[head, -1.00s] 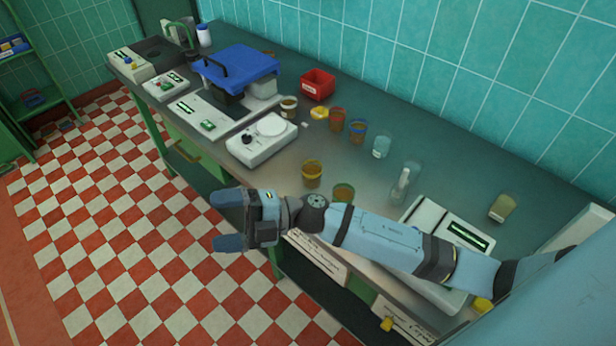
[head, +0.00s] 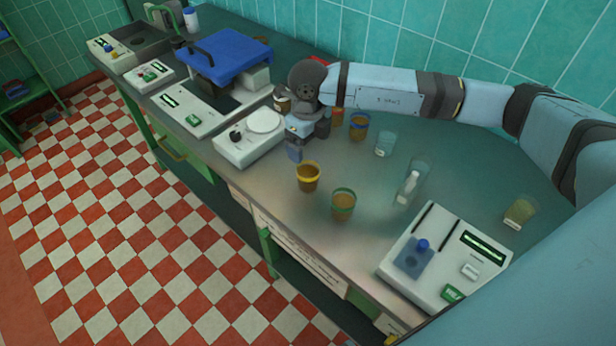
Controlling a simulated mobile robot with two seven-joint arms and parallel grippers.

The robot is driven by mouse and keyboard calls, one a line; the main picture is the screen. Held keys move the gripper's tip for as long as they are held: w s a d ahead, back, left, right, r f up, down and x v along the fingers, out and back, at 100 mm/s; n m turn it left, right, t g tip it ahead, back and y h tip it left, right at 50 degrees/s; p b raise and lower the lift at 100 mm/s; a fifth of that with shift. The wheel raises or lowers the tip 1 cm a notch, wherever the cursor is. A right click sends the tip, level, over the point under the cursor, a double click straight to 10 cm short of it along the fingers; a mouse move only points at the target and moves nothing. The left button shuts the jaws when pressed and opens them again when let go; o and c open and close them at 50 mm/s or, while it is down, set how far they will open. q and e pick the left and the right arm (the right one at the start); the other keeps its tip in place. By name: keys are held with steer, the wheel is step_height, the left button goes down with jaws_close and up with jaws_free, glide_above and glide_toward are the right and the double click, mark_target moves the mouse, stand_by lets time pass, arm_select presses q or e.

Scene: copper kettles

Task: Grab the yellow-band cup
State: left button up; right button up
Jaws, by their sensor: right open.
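The yellow-band cup (head: 308,178) stands upright on the bench, a brownish cup with a yellow ring near its rim. My right gripper (head: 304,144) points down over the bench, just behind the cup in the head view. It is open, with a blue finger at its near side, and is apart from the cup. I cannot tell whether anything is between its fingers. My left gripper is out of view.
A green-band cup (head: 343,205) stands right of the yellow-band cup. A blue-band cup (head: 358,126), a partly hidden red-band cup (head: 337,117) and a clear beaker (head: 385,144) stand behind. A white round-plate device (head: 248,142) is at left; a white instrument (head: 445,262) at right.

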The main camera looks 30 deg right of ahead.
glide_toward(308, 169)
step_height(308, 169, down, 2)
steer(key=s+a, duration=0.1)
steer(key=s, duration=0.1)
step_height(308, 169, down, 4)
steer(key=shift+s+f+p, duration=0.1)
steer(key=shift+p, duration=0.75)
steer(key=shift+f, duration=0.55)
steer(key=c, duration=1)
